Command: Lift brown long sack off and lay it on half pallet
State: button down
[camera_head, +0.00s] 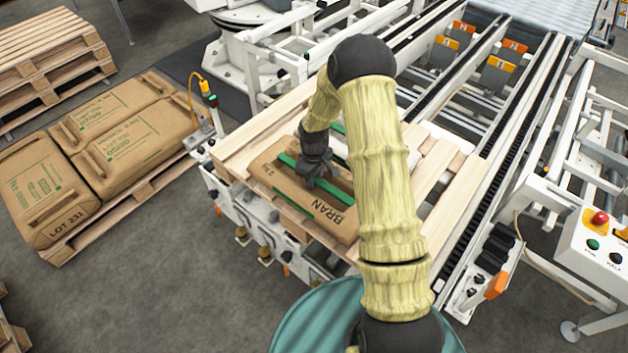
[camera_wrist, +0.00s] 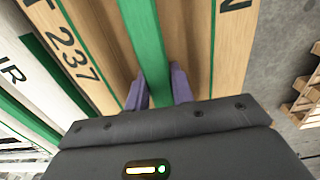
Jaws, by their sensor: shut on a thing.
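The brown long sack (camera_head: 338,222), printed BRAN, lies flat on a light wooden pallet (camera_head: 246,140) at the conveyor in the head view. A green strap handle runs along its top. My gripper (camera_head: 312,180) is over the sack, pointing down, and is shut on this handle. In the wrist view the two purple fingers of my gripper (camera_wrist: 160,92) stand on either side of the green handle (camera_wrist: 144,38). The sack looks still at rest on the pallet. My arm hides part of the sack's right side. Which pallet is the half pallet is not marked.
A white sack (camera_wrist: 22,72) with green bands lies beside the brown one. On the floor at left, a low pallet (camera_head: 118,218) carries several brown sacks (camera_head: 125,150). A yellow-cabled post (camera_head: 207,95) stands between. Stacked empty pallets (camera_head: 48,62) are at upper left.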

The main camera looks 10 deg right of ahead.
notch_tip(320, 180, up, 10)
jog(key=shift+w, duration=0.1)
dwell(0.4)
dwell(0.5)
